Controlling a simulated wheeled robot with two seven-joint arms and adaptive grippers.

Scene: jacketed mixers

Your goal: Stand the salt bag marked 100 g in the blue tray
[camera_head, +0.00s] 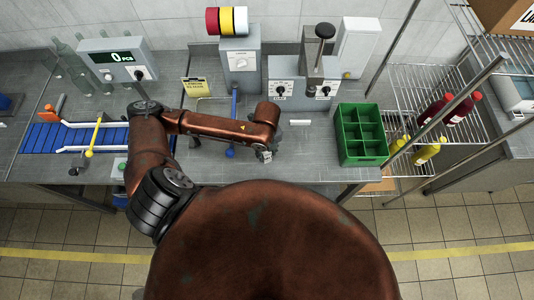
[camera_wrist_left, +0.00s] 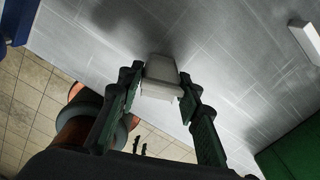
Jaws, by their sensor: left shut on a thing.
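My left gripper (camera_head: 265,155) is over the front part of the grey bench, near its front edge. In the left wrist view the left gripper (camera_wrist_left: 161,88) is shut on a small pale, block-like thing that looks like the salt bag (camera_wrist_left: 162,70). No mark can be read on it, and in the head view the gripper mostly hides it. My right gripper is not in view.
A green divided crate (camera_head: 361,135) stands right of my left gripper, with a small white block (camera_head: 299,122) between. A blue-handled valve (camera_head: 232,120) is just left. A blue conveyor (camera_head: 60,138) and scale (camera_head: 117,60) are at left.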

